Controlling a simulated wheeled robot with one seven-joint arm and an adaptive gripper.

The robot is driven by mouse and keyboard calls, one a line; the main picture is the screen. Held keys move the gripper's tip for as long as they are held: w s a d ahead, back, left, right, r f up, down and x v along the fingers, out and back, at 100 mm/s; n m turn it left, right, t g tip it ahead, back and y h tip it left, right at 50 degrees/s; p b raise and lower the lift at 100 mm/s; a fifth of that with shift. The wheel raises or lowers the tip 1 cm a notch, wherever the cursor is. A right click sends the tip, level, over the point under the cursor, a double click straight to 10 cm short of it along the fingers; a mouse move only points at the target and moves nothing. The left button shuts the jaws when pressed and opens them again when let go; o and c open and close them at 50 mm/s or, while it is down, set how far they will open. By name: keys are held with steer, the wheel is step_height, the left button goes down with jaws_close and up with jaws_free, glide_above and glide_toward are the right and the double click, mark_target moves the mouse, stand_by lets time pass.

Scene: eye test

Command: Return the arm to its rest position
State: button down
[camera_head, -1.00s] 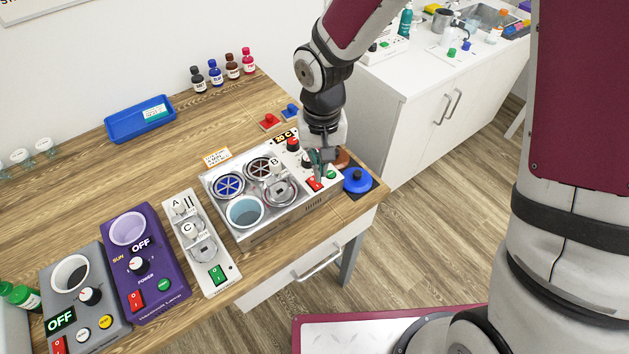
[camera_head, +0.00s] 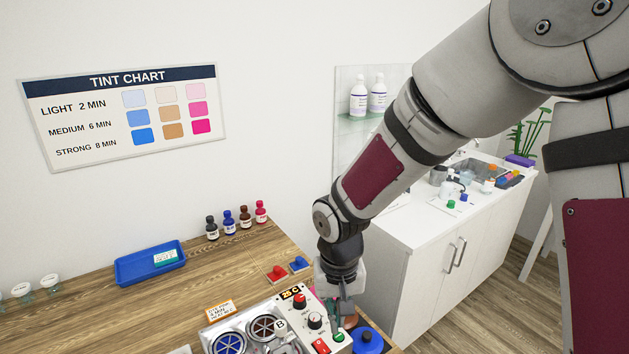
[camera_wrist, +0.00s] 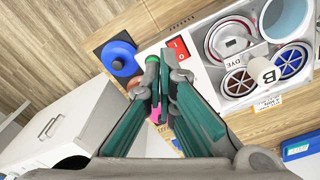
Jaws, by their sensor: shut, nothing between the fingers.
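My arm reaches down from the upper right in the head view. My gripper (camera_head: 343,300) is over the right end of the metal tint device (camera_head: 312,312), near its knobs and red switch (camera_head: 320,346). In the wrist view my gripper's teal fingers (camera_wrist: 166,72) are together with nothing held. The red switch (camera_wrist: 178,47) lies just beyond the fingertips there. The fingers partly hide the device's edge. Whether they touch the device is hard to tell.
A blue knobbed lid (camera_head: 367,341) is beside the device. Red and blue small blocks, a blue tray (camera_head: 150,262) and several bottles (camera_head: 237,219) stand behind on the wooden table. A white cabinet (camera_head: 440,255) is to the right. The air above the table is open.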

steer(key=s+d+r+t, duration=0.1)
steer(key=s+d+r, duration=0.1)
steer(key=d+r, duration=0.35)
steer(key=s+d+r+t, duration=0.1)
steer(key=s+d+r, duration=0.15)
steer(key=r, duration=0.55)
steer(key=s+d+r+t, duration=0.1)
steer(key=s+d+r, duration=0.2)
steer(key=s+r, duration=0.1)
steer(key=s+d+r+t+b, duration=0.1)
steer(key=s+d+r+t, duration=0.1)
steer(key=s, duration=0.5)
step_height(320, 180, up, 2)
steer(key=shift+s+d+r+m, duration=0.1)
steer(key=shift+s+d+m, duration=0.25)
steer(key=shift+d, duration=0.4)
steer(key=shift+w, duration=0.1)
